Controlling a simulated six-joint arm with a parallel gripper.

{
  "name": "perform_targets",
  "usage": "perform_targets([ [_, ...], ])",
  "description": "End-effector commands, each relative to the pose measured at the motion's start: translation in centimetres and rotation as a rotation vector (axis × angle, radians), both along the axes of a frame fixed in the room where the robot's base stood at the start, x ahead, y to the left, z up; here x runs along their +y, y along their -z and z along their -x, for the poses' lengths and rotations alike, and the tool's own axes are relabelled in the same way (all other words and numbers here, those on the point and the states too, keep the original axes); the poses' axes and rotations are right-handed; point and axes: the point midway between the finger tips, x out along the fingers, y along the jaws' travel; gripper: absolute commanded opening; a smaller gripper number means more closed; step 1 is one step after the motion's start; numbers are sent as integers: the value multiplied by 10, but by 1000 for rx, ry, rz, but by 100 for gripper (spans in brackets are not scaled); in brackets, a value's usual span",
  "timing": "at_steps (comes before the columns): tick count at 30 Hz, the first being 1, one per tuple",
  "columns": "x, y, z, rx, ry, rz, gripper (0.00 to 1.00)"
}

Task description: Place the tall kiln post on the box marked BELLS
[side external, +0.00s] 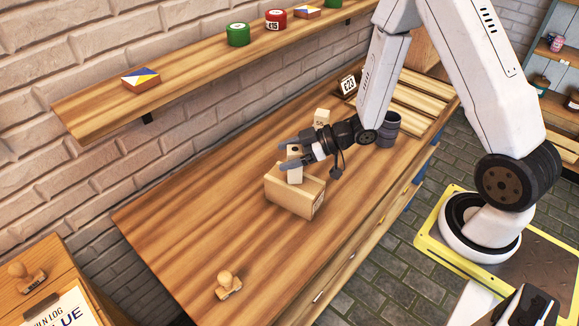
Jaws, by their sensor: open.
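A pale, tall block that looks like the kiln post (295,174) stands upright on top of a cardboard-coloured box (290,196). The box sits in the middle of the wooden bench. Its right end carries a dark marking too small to read. My gripper (288,156) is open, with its grey fingers on either side of the post's upper part. I cannot tell whether a finger touches the post. The fingers hide some of the post.
A small pale block (322,117) and a price sign (348,85) stand behind my gripper. A dark cup (388,130) is to the right, near wooden slats (420,100). A wooden stamp (228,285) lies at the front. A wall shelf (190,85) runs above.

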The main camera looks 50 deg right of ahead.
Motion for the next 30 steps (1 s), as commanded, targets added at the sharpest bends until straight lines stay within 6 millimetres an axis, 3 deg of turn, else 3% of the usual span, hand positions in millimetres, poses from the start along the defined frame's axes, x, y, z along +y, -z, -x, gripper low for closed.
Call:
perform_targets([
  [30, -73, -42, 72, -2, 3, 0, 88],
])
